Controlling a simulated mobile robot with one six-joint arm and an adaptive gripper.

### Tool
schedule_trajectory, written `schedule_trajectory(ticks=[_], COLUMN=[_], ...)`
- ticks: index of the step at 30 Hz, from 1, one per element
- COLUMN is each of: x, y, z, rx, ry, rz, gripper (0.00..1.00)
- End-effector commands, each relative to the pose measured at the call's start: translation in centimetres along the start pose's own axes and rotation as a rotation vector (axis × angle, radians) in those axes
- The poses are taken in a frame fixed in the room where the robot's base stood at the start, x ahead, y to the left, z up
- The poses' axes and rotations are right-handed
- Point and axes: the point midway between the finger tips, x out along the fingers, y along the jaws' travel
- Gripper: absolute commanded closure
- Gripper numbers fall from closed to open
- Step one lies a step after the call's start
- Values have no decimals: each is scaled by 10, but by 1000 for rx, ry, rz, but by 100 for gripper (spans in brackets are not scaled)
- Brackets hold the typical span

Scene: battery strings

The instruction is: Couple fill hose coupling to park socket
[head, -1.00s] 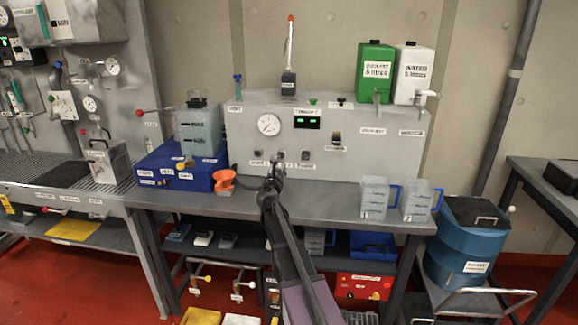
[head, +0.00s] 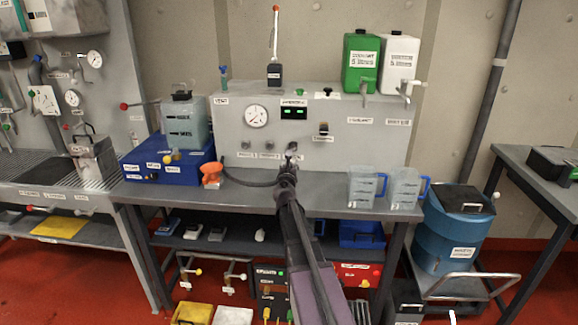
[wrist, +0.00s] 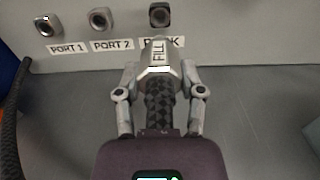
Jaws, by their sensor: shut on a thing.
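My gripper (wrist: 158,72) is shut on the fill hose coupling (wrist: 157,58), a grey metal piece labelled FILL with a dark ribbed grip between the fingers. The park socket (wrist: 159,14) is a dark round opening in a metal fitting on the grey panel. In the wrist view the coupling's front end points at it from just below and covers part of the PARK label. The size of the gap is hard to tell. In the head view my gripper (head: 287,172) is low before the panel, and the socket is mostly hidden there.
Port 1 (wrist: 45,27) and port 2 (wrist: 100,18) sit left of the park socket. Two clear jugs (head: 363,187) stand to the right. The bench below the coupling is clear.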

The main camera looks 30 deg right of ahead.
Motion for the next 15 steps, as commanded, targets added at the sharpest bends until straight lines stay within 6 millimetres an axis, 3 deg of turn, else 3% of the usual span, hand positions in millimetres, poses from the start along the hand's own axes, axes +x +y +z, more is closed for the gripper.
schedule_trajectory(ticks=[15], x=[21], y=[0], z=[0], rx=[0], ry=[0], rz=[-1], gripper=[100])
